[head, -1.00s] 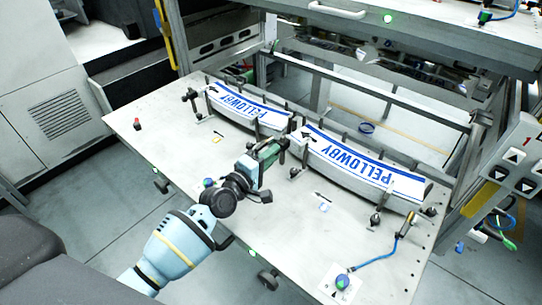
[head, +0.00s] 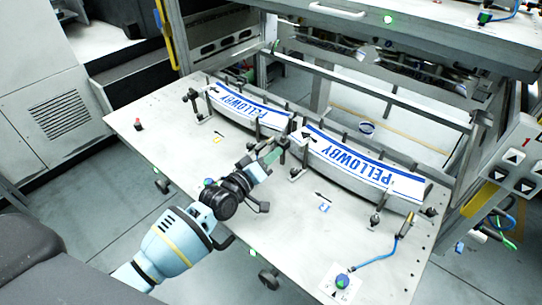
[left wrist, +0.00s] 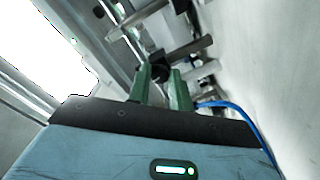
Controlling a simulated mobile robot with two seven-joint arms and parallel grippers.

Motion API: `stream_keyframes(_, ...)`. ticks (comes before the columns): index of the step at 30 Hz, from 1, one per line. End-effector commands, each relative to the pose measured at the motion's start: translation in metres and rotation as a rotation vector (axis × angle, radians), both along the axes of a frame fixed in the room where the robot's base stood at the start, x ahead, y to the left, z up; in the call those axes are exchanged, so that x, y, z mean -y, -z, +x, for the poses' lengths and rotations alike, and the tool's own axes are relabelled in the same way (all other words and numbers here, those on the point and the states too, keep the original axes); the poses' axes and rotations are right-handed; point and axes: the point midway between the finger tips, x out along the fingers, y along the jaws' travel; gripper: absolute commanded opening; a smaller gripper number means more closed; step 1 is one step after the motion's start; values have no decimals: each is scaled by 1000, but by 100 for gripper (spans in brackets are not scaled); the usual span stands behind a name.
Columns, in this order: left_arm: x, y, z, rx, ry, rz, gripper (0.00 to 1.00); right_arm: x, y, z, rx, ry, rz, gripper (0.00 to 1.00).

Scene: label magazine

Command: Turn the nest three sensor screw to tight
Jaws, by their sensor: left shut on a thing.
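My left gripper (head: 272,156) reaches in from the lower left, with its green fingers at the gap between the two label stacks. In the left wrist view its two green fingers (left wrist: 160,88) are shut on a small dark round knob (left wrist: 158,72), which looks like the sensor screw. The fingers cover part of the knob, and its marking cannot be read. The near label stack (head: 360,166) and the far label stack (head: 247,107) are white with blue "PELLOWBY" print and lie in curved nests between upright posts. My right gripper is not in view.
The pale table plate (head: 270,215) is mostly clear in front of the nests. A blue cable (head: 375,263) runs from a round blue-green fitting (head: 342,281) to a small sensor post. A button panel (head: 515,165) and frame rails stand at the right and back.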

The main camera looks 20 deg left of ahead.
Motion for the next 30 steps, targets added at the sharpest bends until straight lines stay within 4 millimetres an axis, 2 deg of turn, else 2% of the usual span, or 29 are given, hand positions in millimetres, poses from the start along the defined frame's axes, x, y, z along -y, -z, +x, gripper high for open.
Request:
stream_keyframes(13, 0, -1, 0, 5, 0, 9, 0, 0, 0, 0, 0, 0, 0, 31)
stream_keyframes(14, 0, -1, 0, 5, 0, 9, 22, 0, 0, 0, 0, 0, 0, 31)
stream_keyframes(16, 0, -1, 0, 5, 0, 9, 30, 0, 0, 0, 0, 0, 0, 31)
stream_keyframes(25, -1, 0, -1, 4, -1, 8, 30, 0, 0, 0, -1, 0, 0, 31)
stream_keyframes(30, -6, 0, -16, 3, -1, 7, 30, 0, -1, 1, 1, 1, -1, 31)
